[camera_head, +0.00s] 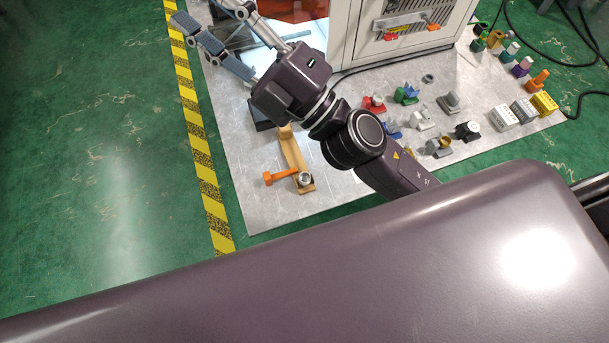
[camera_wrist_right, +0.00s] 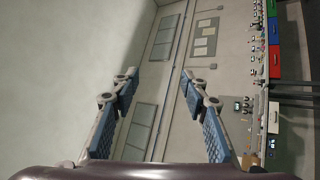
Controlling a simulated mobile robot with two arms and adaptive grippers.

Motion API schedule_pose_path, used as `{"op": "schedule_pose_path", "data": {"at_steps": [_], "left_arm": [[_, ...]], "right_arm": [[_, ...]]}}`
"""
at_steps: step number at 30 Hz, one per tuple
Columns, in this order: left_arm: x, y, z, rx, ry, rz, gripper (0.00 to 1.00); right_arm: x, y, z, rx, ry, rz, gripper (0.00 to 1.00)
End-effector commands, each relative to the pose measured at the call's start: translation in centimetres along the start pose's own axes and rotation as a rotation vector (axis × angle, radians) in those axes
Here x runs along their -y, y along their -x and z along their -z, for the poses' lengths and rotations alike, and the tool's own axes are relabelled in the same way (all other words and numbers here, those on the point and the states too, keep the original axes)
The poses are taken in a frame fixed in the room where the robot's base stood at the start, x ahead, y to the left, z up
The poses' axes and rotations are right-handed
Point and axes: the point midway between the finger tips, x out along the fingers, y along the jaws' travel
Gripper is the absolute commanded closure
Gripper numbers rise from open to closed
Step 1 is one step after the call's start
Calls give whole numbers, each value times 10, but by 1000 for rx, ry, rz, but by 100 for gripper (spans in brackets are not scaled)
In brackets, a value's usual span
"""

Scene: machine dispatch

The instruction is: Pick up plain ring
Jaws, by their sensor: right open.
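A small plain grey ring (camera_head: 428,78) lies flat on the grey work surface, behind the coloured fixtures and in front of the white machine. It is too small to make out detail. My right gripper (camera_head: 198,12) is at the upper left of the head view, well left of the ring and apart from it. Its two blue-padded fingers are spread with nothing between them. The right wrist view also shows the fingers (camera_wrist_right: 164,82) open and empty, facing the wall. My left gripper is not in view.
A white machine (camera_head: 345,40) stands at the back. Several coloured fixtures (camera_head: 421,120) stand right of my arm, with yellow and grey boxes (camera_head: 544,103) at the far right. A tan fixture with an orange handle (camera_head: 292,155) lies below my right wrist. Green floor is clear at left.

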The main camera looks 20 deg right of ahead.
Motion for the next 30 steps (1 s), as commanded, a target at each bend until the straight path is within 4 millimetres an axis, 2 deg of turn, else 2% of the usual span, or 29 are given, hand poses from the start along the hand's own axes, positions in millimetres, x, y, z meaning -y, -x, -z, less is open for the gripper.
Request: {"op": "schedule_pose_path", "data": {"at_steps": [1, 3, 5, 6, 8, 10, 11, 13, 14, 15, 17, 18, 21, 24, 27, 30], "left_arm": [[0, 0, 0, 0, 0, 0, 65], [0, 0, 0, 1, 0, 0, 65], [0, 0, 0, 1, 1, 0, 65], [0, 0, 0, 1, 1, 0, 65], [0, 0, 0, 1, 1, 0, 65], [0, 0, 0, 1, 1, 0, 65], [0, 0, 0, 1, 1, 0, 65], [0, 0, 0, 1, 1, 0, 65], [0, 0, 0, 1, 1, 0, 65], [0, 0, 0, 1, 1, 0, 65], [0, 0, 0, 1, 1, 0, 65], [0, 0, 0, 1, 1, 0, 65], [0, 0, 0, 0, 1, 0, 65], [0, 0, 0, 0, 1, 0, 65], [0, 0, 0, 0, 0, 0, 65], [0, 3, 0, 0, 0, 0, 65]], "right_arm": [[6, -5, 37, -156, 95, 21, 59], [26, 0, 84, -367, 224, 69, 59], [50, 14, 116, -542, 335, 126, 59], [69, 27, 132, -656, 410, 174, 59], [100, 52, 146, -820, 522, 258, 59], [139, 86, 148, -1001, 652, 378, 59], [155, 101, 143, -1072, 707, 438, 59], [188, 139, 120, -1228, 830, 592, 59], [200, 155, 105, -1286, 882, 664, 59], [213, 176, 82, -1357, 946, 765, 59], [224, 204, 44, -1445, 1033, 919, 59], [227, 220, 19, -1490, 1082, 1020, 59], [223, 250, -40, -1561, 1176, 1251, 59], [211, 269, -81, -1592, 1230, 1423, 59], [202, 279, -104, -1601, 1255, 1523, 59], [203, 286, -112, -1605, 1259, 1562, 59]]}}
